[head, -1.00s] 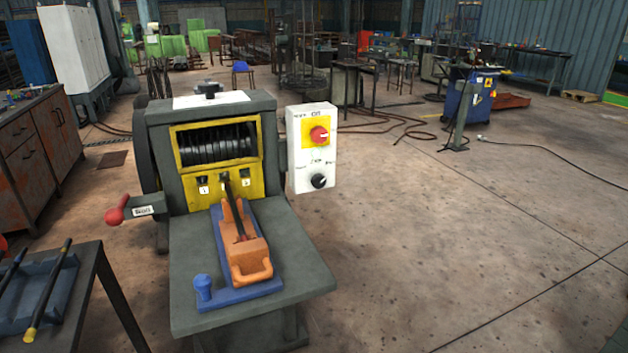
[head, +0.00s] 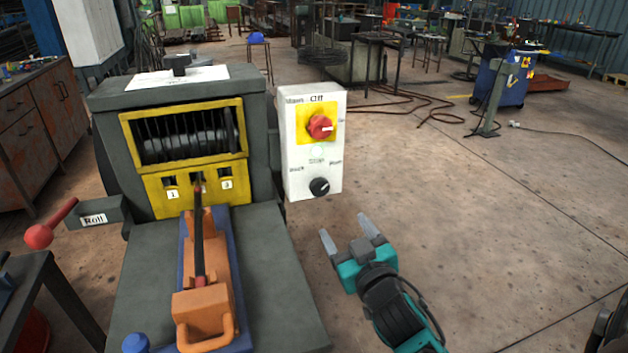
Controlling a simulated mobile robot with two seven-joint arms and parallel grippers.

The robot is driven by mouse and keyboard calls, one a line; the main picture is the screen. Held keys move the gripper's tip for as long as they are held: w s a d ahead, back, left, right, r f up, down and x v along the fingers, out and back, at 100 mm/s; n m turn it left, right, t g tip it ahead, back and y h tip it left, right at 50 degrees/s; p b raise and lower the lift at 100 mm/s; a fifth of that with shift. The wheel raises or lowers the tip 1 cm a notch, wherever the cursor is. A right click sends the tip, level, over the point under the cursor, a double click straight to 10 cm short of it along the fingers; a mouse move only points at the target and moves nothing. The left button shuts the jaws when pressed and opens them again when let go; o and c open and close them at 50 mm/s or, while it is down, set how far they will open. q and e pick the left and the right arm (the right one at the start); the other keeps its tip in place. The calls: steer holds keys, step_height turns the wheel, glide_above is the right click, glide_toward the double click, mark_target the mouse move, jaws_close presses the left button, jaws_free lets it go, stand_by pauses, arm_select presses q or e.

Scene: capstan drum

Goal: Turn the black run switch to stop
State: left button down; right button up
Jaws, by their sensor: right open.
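The black run switch (head: 319,187) is a round knob low on the white control box (head: 292,150), with small labels above it, one reading Stop at the top middle. A white mark on the knob points up and to the right. A red rotary switch (head: 320,127) on a yellow plate sits above it, under a label reading Off. My right gripper (head: 346,236) is open and empty, below and to the right of the box, apart from it. My left gripper is not in view.
The grey machine (head: 105,130) with its yellow-framed roller window stands left of the box. An orange carriage (head: 203,305) rests on its table. A red-balled Roll lever (head: 40,236) sticks out at left.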

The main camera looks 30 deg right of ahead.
mark_target(321, 191)
steer(key=x, duration=1.2)
steer(key=shift+a+r, duration=0.15)
steer(key=shift+r, duration=0.25)
steer(key=shift+w+b, duration=0.3)
steer(key=shift+w, duration=0.4)
steer(key=shift+c, duration=0.2)
steer(key=c, duration=1)
